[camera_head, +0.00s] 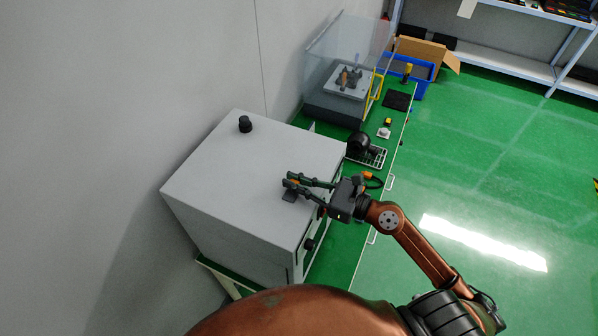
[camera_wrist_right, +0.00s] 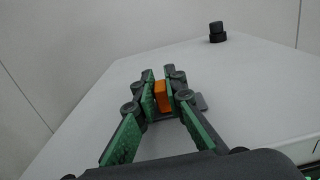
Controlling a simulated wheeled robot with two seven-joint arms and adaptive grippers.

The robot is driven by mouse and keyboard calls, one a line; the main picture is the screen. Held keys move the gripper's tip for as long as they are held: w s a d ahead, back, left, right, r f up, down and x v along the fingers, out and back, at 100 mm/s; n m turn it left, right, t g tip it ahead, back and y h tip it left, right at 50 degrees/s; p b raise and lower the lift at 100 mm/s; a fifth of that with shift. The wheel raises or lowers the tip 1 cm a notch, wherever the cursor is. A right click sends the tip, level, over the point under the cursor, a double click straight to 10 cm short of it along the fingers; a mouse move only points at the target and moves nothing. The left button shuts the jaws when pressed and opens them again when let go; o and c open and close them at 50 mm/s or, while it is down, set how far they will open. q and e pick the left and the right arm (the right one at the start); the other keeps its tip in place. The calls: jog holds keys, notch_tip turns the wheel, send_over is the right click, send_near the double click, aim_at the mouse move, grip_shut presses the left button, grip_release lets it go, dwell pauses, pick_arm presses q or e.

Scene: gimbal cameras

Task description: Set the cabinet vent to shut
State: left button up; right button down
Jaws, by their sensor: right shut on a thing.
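The white cabinet (camera_head: 225,175) stands against the wall, with its flat top facing up. An orange tab (camera_wrist_right: 161,96) rises from the cabinet top beside a dark flat plate (camera_wrist_right: 200,102); I take these to be the vent's slider. My right gripper (camera_head: 289,181) reaches over the cabinet top from the right. In the right wrist view its green-padded fingers (camera_wrist_right: 159,92) are closed on both sides of the orange tab. The fingers hide much of the vent, so its setting cannot be read. My left gripper is not in view.
A black round knob or cap (camera_head: 245,124) stands on the cabinet's far top corner. A dark knob (camera_head: 309,244) is on its front. Behind are a black device on a rack (camera_head: 364,148), a clear-covered machine (camera_head: 345,80) and a blue bin (camera_head: 417,72). Green floor is free at right.

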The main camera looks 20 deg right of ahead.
jog(key=shift+a+f, duration=0.1)
jog(key=c, duration=2)
grip_release()
jog(key=shift+s+a, duration=0.1)
jog(key=shift+s, duration=0.05)
jog(key=shift+o, duration=0.2)
jog(key=v, duration=1.2)
jog(key=shift+d, duration=0.2)
